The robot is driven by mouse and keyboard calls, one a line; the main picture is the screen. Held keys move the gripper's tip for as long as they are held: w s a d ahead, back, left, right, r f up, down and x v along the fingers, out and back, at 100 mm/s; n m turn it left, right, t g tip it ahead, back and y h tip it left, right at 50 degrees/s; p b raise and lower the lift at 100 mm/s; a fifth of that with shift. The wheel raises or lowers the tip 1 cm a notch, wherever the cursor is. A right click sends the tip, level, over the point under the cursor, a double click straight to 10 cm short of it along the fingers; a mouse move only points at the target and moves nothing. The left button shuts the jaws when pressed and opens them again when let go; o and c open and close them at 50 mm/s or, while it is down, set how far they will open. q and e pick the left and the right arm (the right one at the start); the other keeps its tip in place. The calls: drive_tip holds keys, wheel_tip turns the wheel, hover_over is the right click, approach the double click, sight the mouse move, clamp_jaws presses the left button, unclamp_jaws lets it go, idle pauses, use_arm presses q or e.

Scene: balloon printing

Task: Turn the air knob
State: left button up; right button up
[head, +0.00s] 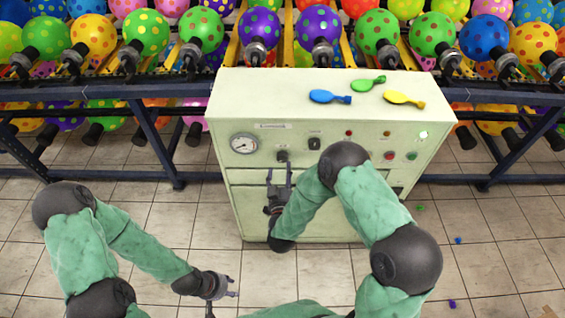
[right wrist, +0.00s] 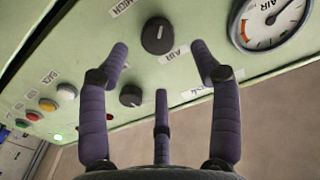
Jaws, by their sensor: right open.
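The pale green machine (head: 300,205) has a dark round knob (head: 282,156) right of its gauge. In the right wrist view this knob (right wrist: 158,35) has a light pointer mark, and an "AIR" label is beside it. My right gripper (head: 279,174) is just below the knob in the head view. In the right wrist view its open, empty fingers (right wrist: 160,55) are on either side of the line toward the knob, with no visible contact. My left gripper (head: 232,286) is low over the floor, far from the panel, its fingers apart and empty.
A second dark knob (right wrist: 131,96) and a pressure gauge (right wrist: 272,20) are close by. Coloured buttons (head: 389,155) are on the panel's right. Blue (head: 328,97), green (head: 368,83) and yellow (head: 404,99) flat balloons lie on top. Racks of dotted balloons (head: 147,31) stand behind.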

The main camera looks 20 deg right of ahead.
sight(282, 159)
drive_tip(key=shift+b+x, duration=0.4)
drive_tip(key=shift+x, duration=2.25)
drive_tip(key=shift+c, duration=0.3)
drive_tip(key=c, duration=1.1)
